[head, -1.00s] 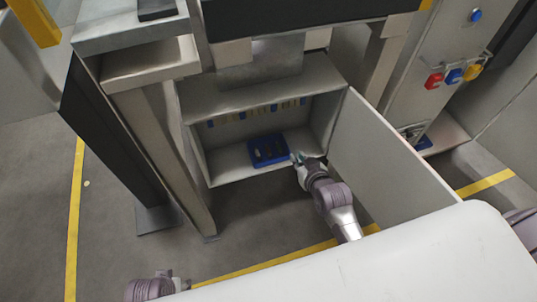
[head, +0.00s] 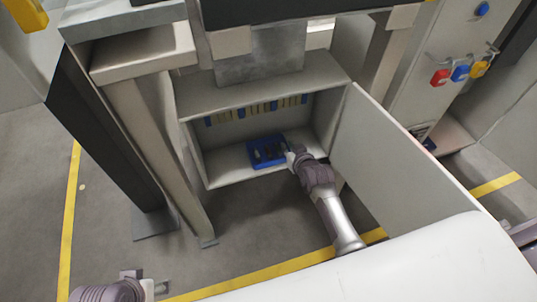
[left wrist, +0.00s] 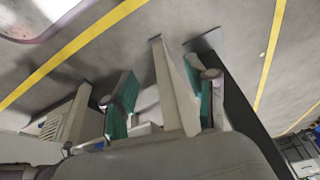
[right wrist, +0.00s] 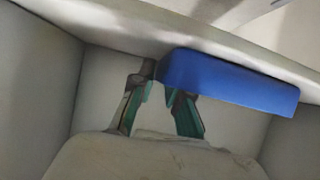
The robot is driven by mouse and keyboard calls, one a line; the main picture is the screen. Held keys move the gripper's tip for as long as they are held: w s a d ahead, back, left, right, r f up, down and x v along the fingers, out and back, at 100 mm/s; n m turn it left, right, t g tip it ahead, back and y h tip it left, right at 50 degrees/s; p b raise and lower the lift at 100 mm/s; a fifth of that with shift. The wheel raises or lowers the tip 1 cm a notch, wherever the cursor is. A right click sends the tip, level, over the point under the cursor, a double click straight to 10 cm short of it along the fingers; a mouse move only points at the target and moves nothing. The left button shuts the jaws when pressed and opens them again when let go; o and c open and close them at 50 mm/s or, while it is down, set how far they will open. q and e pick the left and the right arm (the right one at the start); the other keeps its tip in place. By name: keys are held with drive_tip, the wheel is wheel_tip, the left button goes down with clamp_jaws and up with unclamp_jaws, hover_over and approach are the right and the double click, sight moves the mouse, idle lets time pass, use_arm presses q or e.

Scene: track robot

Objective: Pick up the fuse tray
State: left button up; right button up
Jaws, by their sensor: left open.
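The fuse tray (head: 268,152) is a blue open tray with small dark and reddish items in it. It is inside the open cabinet, near its front. My right gripper (head: 290,152) is at the tray's right end. In the right wrist view the tray (right wrist: 235,82) shows as a smooth blue side, and my right gripper (right wrist: 161,82) has its fingertips close together on the tray's left corner; the exact contact is partly hidden. My left gripper (left wrist: 158,88) is open and empty, away from the tray; its arm shows at the lower left of the head view.
The cabinet (head: 255,95) has a row of blue and yellow fuses on its back wall. Its open door (head: 395,165) stands close to the right of my right arm. A grey post (head: 160,150) stands left of the cabinet. Red, blue and yellow items hang at the upper right.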

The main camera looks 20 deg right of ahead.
drive_tip(key=shift+w+f, duration=0.2)
drive_tip(key=shift+w, duration=0.05)
drive_tip(key=shift+r, duration=0.1)
clamp_jaws()
